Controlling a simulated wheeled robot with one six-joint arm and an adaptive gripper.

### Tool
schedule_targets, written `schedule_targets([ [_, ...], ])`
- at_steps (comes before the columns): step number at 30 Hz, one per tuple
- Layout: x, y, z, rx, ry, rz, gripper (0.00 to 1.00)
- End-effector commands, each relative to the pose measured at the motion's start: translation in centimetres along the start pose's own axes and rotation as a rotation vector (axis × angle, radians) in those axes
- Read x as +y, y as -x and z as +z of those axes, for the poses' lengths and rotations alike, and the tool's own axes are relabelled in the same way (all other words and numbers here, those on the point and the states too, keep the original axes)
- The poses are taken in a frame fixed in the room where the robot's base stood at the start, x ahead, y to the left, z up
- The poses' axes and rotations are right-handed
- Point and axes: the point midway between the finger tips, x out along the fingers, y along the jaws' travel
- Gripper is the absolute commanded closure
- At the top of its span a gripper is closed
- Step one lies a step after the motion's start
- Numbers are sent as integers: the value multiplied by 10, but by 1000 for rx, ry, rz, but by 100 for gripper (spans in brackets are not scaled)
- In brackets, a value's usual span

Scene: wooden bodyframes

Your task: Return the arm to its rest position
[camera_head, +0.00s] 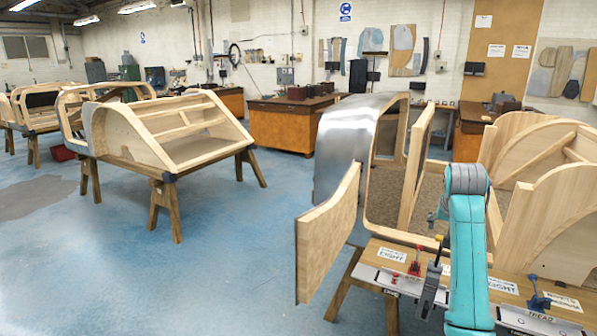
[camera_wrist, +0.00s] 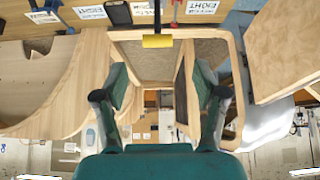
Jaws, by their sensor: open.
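My teal arm (camera_head: 467,250) rises at the lower right of the head view and bends at a grey joint. My gripper (camera_wrist: 160,92) shows in the wrist view with its two dark fingers spread wide apart. Nothing is held between the fingers. The wrist picture looks upside down, with the bench labels along its top edge. In the head view the fingers are mostly hidden behind the arm, so I cannot tell their spread there.
A wooden bodyframe with a metal panel (camera_head: 345,140) stands close by the arm. The bench carries a red clamp (camera_head: 416,262), a black upright tool (camera_head: 431,285) and a blue clamp (camera_head: 538,298). Another bodyframe (camera_head: 170,135) rests on trestles at left. Blue floor lies clear between.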

Motion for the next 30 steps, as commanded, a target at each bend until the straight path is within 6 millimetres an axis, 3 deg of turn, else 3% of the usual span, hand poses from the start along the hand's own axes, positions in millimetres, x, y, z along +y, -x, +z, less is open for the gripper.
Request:
schedule_targets([
  [6,-15,-60,68,40,50,-31,29],
  [15,-31,-120,177,117,119,-87,29],
  [22,-35,-144,263,178,164,-132,29],
  [30,-31,-148,364,245,212,-187,29],
])
